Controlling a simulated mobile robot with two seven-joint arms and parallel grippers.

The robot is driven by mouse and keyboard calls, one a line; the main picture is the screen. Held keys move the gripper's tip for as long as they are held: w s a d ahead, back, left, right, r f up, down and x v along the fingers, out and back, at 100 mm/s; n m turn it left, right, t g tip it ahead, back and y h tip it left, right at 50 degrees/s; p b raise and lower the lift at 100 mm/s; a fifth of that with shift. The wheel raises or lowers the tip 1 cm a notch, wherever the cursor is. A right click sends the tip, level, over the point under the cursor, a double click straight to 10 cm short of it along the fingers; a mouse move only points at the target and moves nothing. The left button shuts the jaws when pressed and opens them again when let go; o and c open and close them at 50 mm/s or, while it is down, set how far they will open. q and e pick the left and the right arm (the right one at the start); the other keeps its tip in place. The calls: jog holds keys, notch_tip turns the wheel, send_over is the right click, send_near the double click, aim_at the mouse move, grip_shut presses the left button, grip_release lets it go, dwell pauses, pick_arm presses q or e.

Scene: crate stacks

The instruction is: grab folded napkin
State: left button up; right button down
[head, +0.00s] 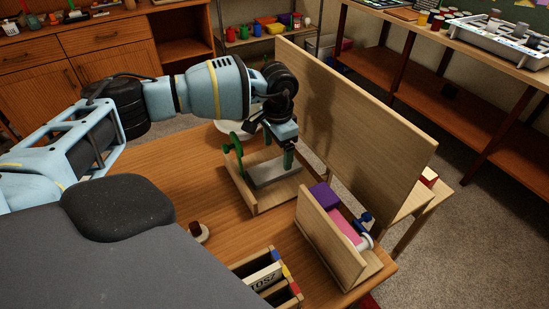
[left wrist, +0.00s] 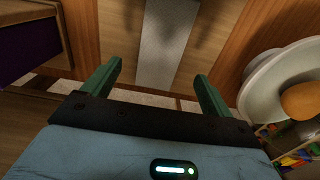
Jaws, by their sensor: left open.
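A flat light grey piece, apparently the folded napkin (head: 274,171), lies in an open wooden holder (head: 262,198) beside the tall wooden panel. In the left wrist view, a grey strip, apparently the same napkin (left wrist: 166,50), runs away beyond the fingertips, centred between them. My left gripper (head: 280,152) is above the holder, pointing down, with its green fingers apart and nothing between them. It also shows in the left wrist view (left wrist: 158,72). The arm and gripper cover part of the holder's far side. My right gripper is not in view.
The tall wooden panel (head: 350,110) stands close to the right of my gripper. A second wooden holder (head: 325,240) with a purple box (head: 324,194) stands nearer. A white bowl (left wrist: 262,85) with an orange ball (left wrist: 300,101) is beside my gripper. Bare table (head: 165,165) lies left.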

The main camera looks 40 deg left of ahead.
aim_at(278, 166)
pick_arm(q)
jog(key=shift+w+f, duration=0.1)
jog(key=shift+f, duration=2.65)
jog(key=c, duration=1.1)
jog(key=shift+o, duration=0.2)
jog(key=shift+r, duration=0.1)
notch_tip(278, 166, up, 18)
